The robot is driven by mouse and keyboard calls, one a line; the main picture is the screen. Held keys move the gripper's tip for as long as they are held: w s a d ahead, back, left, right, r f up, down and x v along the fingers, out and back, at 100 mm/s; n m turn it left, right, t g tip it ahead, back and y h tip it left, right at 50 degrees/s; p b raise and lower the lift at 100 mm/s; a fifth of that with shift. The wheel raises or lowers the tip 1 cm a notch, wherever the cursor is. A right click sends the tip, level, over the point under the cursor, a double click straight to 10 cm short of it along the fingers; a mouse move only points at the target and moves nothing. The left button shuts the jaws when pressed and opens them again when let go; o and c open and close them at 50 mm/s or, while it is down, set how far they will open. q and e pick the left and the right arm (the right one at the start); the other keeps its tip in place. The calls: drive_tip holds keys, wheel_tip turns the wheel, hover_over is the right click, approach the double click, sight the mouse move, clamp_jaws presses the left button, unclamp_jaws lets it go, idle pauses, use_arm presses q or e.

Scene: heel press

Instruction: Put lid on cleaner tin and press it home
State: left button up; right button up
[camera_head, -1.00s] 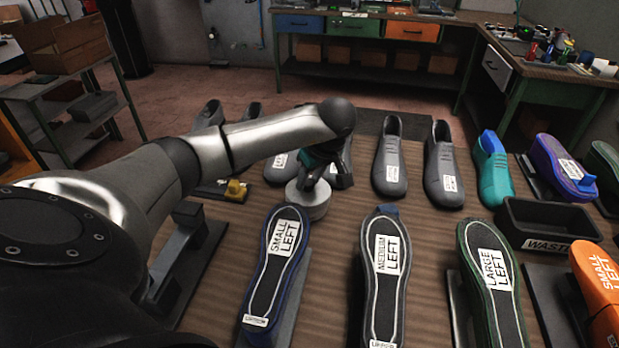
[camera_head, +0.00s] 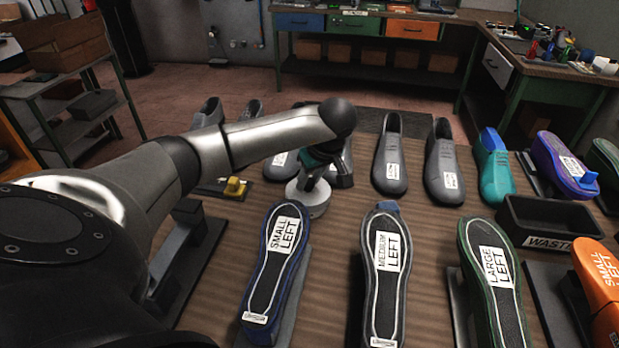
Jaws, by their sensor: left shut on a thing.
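The cleaner tin (camera_head: 313,208) is a low, round, pale grey-white tin standing on the wooden bench, just beyond the sole marked SMALL LEFT. My left gripper (camera_head: 306,185) points down onto its top from above. It is shut on what appears to be the tin's lid, at the near-left part of the top. The gripper and wrist hide much of the lid, so I cannot tell whether it sits level or is fully seated. My right gripper is not in view.
Upturned soles marked SMALL LEFT (camera_head: 285,235), MEDIUM LEFT (camera_head: 386,250) and LARGE LEFT (camera_head: 495,265) stand close in front. Grey shoes (camera_head: 390,155) stand behind. A black waste tray (camera_head: 548,215) is at the right. A yellow block (camera_head: 235,188) lies left of the tin.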

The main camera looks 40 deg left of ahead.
use_arm(q)
drive_tip(key=shift+f, duration=0.3)
idle(0.8)
drive_tip(key=o, duration=1.5)
drive_tip(key=shift+r, duration=0.15)
drive_tip(key=shift+r+p, duration=2.6)
drive_tip(key=shift+r, duration=0.8)
